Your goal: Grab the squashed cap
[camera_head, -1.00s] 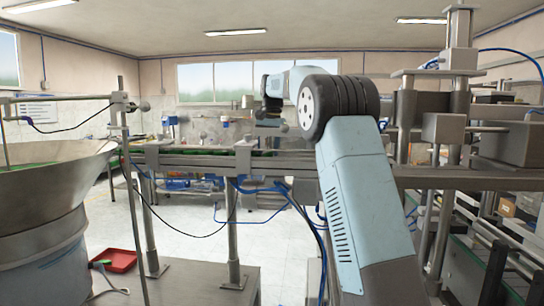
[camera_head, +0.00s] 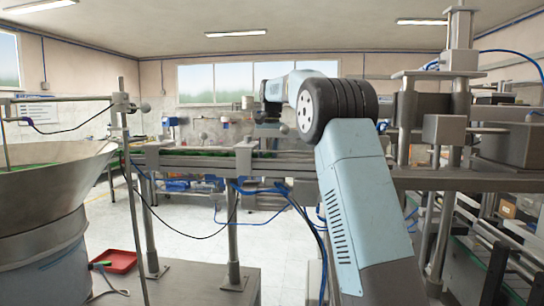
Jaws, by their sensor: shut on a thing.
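My gripper (camera_head: 268,129) is small and far off, just above the feed rail (camera_head: 195,161), left of my arm's big dark joint. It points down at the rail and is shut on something. The held thing, taken as the squashed cap, is too small and too hidden to make out. Green caps show as a thin green line in the rail, left of the gripper. Their single shapes cannot be told apart.
A large metal feeder bowl (camera_head: 50,185) stands at left, with a red tray (camera_head: 115,261) by its base. A steel post (camera_head: 130,170) rises beside it. The capping machine (camera_head: 450,130) with its columns stands close on the right. Blue hoses hang under the rail.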

